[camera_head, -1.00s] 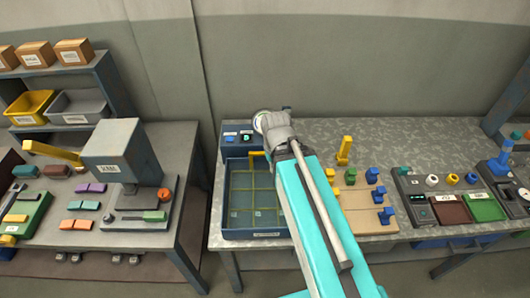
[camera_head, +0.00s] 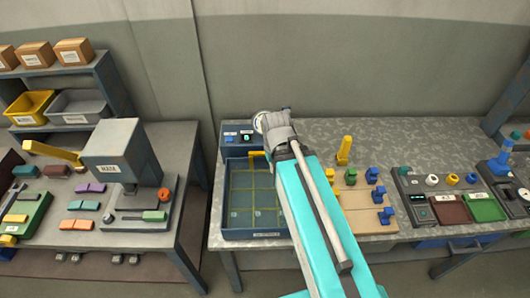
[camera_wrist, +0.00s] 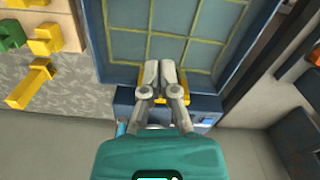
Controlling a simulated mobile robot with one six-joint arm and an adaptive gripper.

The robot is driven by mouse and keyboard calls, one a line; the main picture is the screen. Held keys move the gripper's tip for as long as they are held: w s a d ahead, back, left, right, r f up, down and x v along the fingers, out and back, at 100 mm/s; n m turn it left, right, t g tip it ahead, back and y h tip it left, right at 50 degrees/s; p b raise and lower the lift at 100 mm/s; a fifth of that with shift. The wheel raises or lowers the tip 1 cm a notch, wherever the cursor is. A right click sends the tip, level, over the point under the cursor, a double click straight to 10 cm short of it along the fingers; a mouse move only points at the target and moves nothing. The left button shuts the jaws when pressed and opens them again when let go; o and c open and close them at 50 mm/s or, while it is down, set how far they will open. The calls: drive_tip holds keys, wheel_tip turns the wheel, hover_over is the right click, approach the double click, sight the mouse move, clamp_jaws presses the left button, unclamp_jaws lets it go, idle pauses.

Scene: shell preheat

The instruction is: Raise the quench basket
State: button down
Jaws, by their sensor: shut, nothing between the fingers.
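The quench basket shows as a yellow grid (camera_head: 253,187) inside a blue tank (camera_head: 226,200) in the head view, left of my arm. The same grid (camera_wrist: 190,22) fills the top of the wrist view. A yellow handle (camera_head: 257,154) stands at the tank's back edge. In the wrist view, part of a yellow piece (camera_wrist: 192,82) shows beside and behind my fingers. My gripper (camera_wrist: 162,68) is shut and empty, over the tank's edge there; whether it touches the yellow piece I cannot tell. In the head view my wrist hides the fingers.
A blue control box (camera_head: 238,138) with small knobs adjoins the tank's back. A wooden board (camera_head: 365,212) with blue, green and yellow pieces lies to the right. A grey machine (camera_head: 118,152) stands on the left table.

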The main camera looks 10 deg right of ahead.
drive_tip(key=c, duration=1.3)
unclamp_jaws()
drive_tip(key=shift+c, duration=0.2)
drive_tip(key=shift+o, duration=1.1)
drive_tip(key=o, duration=0.4)
drive_tip(key=shift+w+r+n, duration=0.15)
drive_tip(key=shift+w+n, duration=0.15)
drive_tip(key=shift+w, duration=0.1)
drive_tip(key=shift+o, duration=0.6)
drive_tip(key=w+r+n+p, duration=0.4)
drive_tip(key=w+n, duration=0.9)
drive_tip(key=shift+w, duration=0.2)
drive_tip(key=shift+w+d+r+n+p, duration=0.1)
drive_tip(key=shift+w+r+n+p, duration=0.1)
drive_tip(key=shift+w+n, duration=0.3)
drive_tip(key=shift+w+r+n+p, duration=0.1)
drive_tip(key=shift+w+n+p, duration=0.15)
drive_tip(key=shift+n, duration=0.35)
drive_tip(key=shift+f, duration=0.25)
wheel_tip(320, 180, down, 13)
drive_tip(key=b, duration=1.4)
drive_tip(key=shift+f, duration=0.2)
